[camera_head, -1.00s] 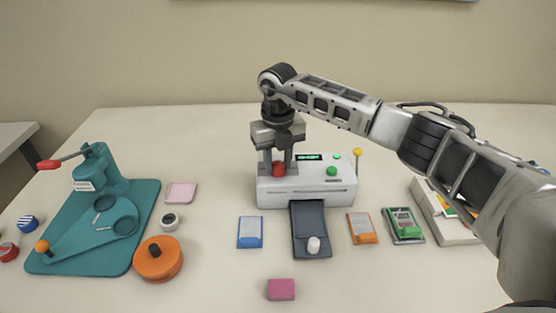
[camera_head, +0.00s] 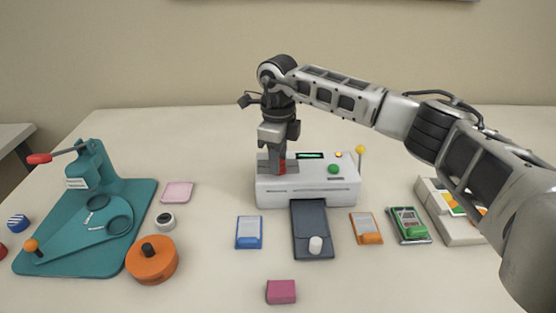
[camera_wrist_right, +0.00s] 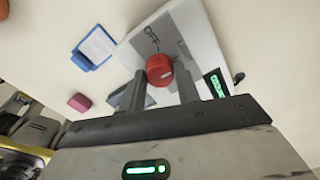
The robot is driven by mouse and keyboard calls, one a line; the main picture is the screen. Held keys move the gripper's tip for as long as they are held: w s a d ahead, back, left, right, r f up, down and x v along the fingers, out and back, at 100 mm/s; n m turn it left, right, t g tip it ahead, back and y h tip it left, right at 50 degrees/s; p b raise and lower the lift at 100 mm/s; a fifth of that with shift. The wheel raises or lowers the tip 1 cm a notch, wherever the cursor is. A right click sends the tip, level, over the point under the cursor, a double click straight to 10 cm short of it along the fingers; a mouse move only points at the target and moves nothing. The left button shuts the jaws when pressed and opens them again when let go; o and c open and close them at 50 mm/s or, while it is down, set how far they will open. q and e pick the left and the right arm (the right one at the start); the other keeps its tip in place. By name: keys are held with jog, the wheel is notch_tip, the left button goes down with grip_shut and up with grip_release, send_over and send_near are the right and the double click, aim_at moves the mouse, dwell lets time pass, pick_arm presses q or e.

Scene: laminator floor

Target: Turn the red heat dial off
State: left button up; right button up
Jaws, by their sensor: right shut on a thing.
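The white laminator (camera_head: 310,192) stands at the middle of the table, with the red heat dial (camera_head: 283,168) on top near its left side. My right gripper (camera_head: 281,170) points down from above and is shut on the dial, its two fingers on opposite sides of it. In the right wrist view the red dial (camera_wrist_right: 160,70) sits between the fingertips, next to a printed OFF label with a short tick. The direction of the dial's own mark is unclear. My left gripper is not in view.
On the laminator are a green button (camera_head: 334,169), a lit display (camera_head: 310,155) and a yellow-tipped lever (camera_head: 360,151). A dark tray (camera_head: 312,222) extends in front. A blue packet (camera_head: 249,232) and orange packet (camera_head: 366,228) flank it. A teal press (camera_head: 75,245) stands left.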

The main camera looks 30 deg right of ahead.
jog(key=n+b, duration=0.1)
jog(key=n, duration=0.5)
jog(key=n+b, duration=0.1)
jog(key=n, duration=0.6)
dwell(0.7)
jog(key=o, duration=1)
jog(key=shift+r, duration=0.1)
notch_tip(320, 180, up, 16)
jog(key=shift+f+b, duration=0.1)
jog(key=shift+b, duration=0.45)
